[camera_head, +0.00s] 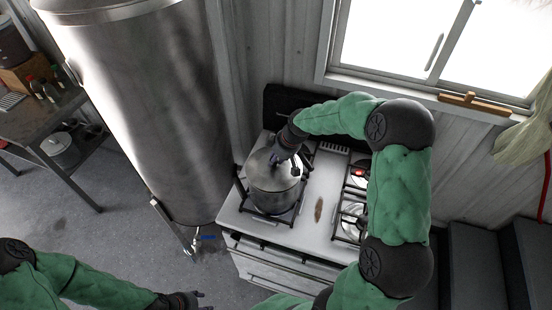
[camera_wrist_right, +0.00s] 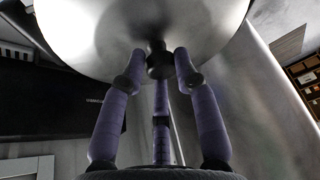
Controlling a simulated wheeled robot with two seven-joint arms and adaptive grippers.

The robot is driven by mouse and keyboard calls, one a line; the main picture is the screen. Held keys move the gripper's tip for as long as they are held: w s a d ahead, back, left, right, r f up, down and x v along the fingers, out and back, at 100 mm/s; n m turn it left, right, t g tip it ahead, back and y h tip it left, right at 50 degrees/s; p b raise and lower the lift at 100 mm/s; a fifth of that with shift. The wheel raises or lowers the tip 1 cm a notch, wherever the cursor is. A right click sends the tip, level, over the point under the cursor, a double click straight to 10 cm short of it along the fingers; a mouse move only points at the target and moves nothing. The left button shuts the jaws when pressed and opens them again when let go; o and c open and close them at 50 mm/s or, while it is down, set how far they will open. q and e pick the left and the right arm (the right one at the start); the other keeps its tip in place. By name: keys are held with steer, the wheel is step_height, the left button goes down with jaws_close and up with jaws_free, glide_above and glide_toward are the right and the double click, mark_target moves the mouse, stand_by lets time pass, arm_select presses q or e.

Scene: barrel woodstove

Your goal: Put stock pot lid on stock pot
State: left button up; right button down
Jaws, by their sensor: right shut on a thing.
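The steel stock pot (camera_head: 272,197) stands upright on the left burner grate of the white stove. The shiny metal lid (camera_head: 262,166) is at the top of the pot; whether it rests fully on the rim or sits slightly above it, I cannot tell. My right gripper (camera_head: 285,155) reaches down from above, shut on the lid's dark knob. In the right wrist view the purple fingers (camera_wrist_right: 159,62) close around the knob, and the lid (camera_wrist_right: 95,35) fills the top. My left gripper (camera_head: 200,299) is low at the bottom edge, its fingers apart and empty, away from the pot.
A large steel tank (camera_head: 145,100) stands close to the left of the stove. The right burners (camera_head: 354,220) hold small metal items. A window (camera_head: 430,45) is behind. A metal shelf table (camera_head: 40,125) with bottles and another pot (camera_head: 62,150) is at far left.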

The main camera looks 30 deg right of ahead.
steer(key=shift+f+b, duration=0.75)
steer(key=shift+b, duration=0.55)
stand_by(2.1)
steer(key=c, duration=0.8)
jaws_free()
steer(key=shift+c, duration=0.2)
steer(key=o, duration=0.3)
steer(key=shift+r, duration=0.15)
steer(key=shift+p+v, duration=1.4)
steer(key=shift+v, duration=1.95)
